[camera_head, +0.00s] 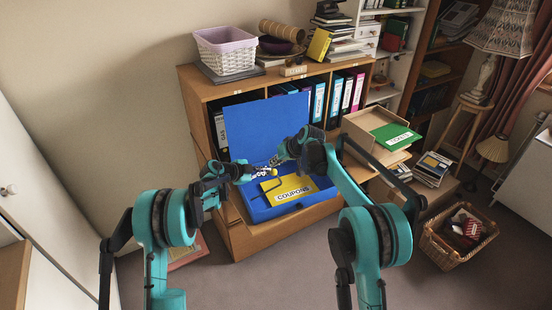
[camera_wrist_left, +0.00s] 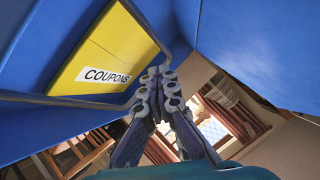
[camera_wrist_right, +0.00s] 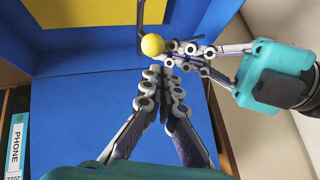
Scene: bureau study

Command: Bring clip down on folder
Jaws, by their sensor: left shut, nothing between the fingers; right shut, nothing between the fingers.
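The blue box file (camera_head: 251,125) stands open on the cabinet with its lid raised. The yellow COUPONS folder (camera_head: 291,188) lies in it; it also shows in the left wrist view (camera_wrist_left: 108,42). The clip is a dark bent wire with a yellow ball knob (camera_wrist_right: 152,45); the wire runs beside and over the folder. My left gripper (camera_wrist_right: 178,48) is shut and empty, its tips close beside the knob; whether they touch it I cannot tell. My right gripper (camera_wrist_right: 161,78) is shut and empty, its tips just short of the knob in its wrist view.
The raised lid stands behind both grippers. Upright binders (camera_head: 337,97) fill the shelf behind. A cardboard box with a green folder (camera_head: 396,136) stands to the right. A white basket (camera_head: 226,52) is on top of the shelf. A wicker basket (camera_head: 456,235) is on the floor at right.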

